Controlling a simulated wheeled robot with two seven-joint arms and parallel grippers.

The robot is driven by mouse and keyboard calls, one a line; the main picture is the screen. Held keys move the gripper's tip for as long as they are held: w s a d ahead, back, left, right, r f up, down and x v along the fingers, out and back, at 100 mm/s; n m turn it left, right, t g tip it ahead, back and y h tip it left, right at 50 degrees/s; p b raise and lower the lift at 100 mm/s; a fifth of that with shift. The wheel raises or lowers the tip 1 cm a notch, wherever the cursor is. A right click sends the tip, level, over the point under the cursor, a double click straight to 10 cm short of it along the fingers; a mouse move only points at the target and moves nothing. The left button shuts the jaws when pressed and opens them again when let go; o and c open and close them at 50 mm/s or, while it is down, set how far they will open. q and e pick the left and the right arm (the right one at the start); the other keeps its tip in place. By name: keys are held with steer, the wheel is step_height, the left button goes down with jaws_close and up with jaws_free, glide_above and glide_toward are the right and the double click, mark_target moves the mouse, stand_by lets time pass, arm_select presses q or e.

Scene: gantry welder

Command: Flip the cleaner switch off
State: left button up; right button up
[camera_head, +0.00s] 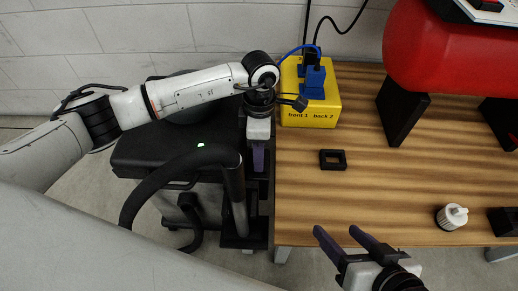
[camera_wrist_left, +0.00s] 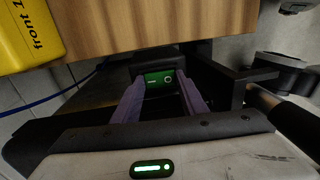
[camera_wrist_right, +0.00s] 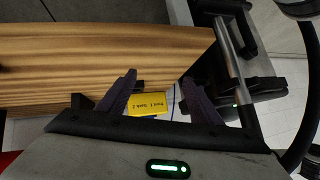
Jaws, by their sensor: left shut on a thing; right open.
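The cleaner (camera_head: 135,150) is a black machine with a thick hose, left of the table in the head view. In the left wrist view the cleaner switch (camera_wrist_left: 158,78) is a green rocker with a white bar and a white circle, in a dark housing. My left gripper (camera_head: 258,168) points down beside the table edge. In the left wrist view its purple fingers (camera_wrist_left: 160,88) sit either side of the switch, shut on it; exact contact is hard to see. My right gripper (camera_head: 336,232) is open and empty at the table's front edge; its fingers also show in the right wrist view (camera_wrist_right: 158,82).
The wooden table (camera_head: 390,195) holds a yellow box (camera_head: 312,112) with blue plugs, a black square frame (camera_head: 333,159), a white knobbed part (camera_head: 452,216) and a red tank (camera_head: 450,55) on black supports. The cleaner's hose (camera_head: 180,165) arches close to my left gripper.

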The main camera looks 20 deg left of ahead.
arm_select(q)
steer(key=shift+o, duration=0.2)
steer(key=shift+s+r+t+p, duration=0.1)
steer(key=shift+s+t+p, duration=0.25)
steer(key=shift+t, duration=0.55)
steer(key=shift+d+t+y, duration=0.1)
steer(key=shift+t+y, duration=0.2)
steer(key=shift+t, duration=0.5)
arm_select(e)
steer(key=shift+s+d+f+g+h, duration=0.15)
steer(key=shift+d+f+g, duration=0.1)
steer(key=shift+f, duration=0.3)
steer(key=shift+s+d+f+g+h, duration=0.15)
steer(key=shift+d+f, duration=0.1)
steer(key=shift+f, duration=0.3)
steer(key=shift+w+r, duration=0.1)
arm_select(q)
steer(key=o, duration=0.8)
steer(key=shift+c, duration=0.2)
arm_select(e)
steer(key=shift+w+r, duration=0.15)
steer(key=shift+r, duration=0.1)
arm_select(q)
steer(key=shift+s, duration=0.1)
